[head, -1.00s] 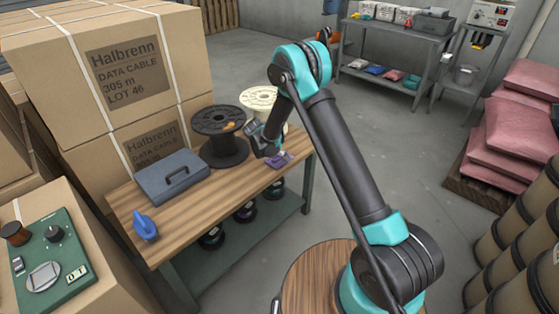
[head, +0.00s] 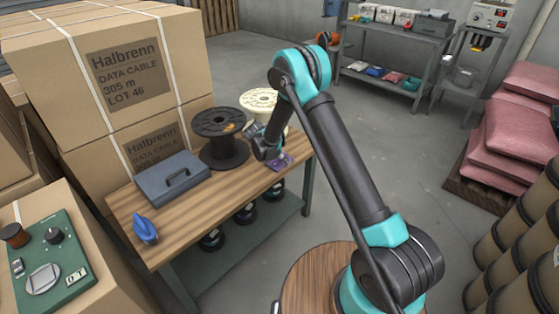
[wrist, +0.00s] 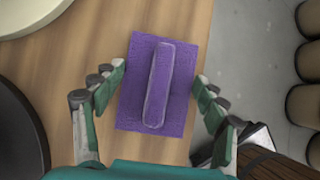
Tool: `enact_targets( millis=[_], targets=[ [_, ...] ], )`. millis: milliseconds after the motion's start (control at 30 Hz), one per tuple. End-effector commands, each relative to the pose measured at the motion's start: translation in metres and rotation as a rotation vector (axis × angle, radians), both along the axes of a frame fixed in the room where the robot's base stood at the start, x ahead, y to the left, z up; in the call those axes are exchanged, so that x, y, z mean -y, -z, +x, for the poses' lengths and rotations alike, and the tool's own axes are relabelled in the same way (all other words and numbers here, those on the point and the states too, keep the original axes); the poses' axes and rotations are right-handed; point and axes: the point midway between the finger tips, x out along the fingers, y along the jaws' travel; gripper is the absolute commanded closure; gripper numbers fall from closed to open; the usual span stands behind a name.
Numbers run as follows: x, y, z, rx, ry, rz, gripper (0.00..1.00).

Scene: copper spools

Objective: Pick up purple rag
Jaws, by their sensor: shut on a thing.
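The purple rag (head: 283,162) lies at the right end of the wooden workbench, partly hidden by my gripper in the head view. In the wrist view the rag (wrist: 183,108) is a flat purple rectangle with a raised long fold down its middle. My gripper (wrist: 160,75) has one finger at the rag's left edge and one at its right edge, shut on the rag across its width. In the head view my gripper (head: 272,152) is over the rag, close to the bench top. I cannot tell any gap under the rag.
The workbench (head: 215,205) also holds a black spool (head: 221,140), a cream spool (head: 258,100) behind my gripper, a blue-grey case (head: 172,180) and a blue object (head: 145,230). Large cartons (head: 110,75) stand behind. The bench front is mostly clear.

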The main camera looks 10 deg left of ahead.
Motion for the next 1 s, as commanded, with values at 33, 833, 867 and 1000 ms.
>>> enact_targets(
  millis=[33, 833, 867, 1000],
  targets=[
    [0.0, -0.002, 0.0, 0.0, 0.0, 0.0, 0.56],
    [0.0, -0.166, 0.0, 0.0, 0.0, 0.0, 0.56],
    [0.0, -0.171, 0.0, 0.0, 0.0, 0.0, 0.56],
    [0.0, -0.189, 0.0, 0.0, 0.0, 0.0, 0.56]
  ],
)
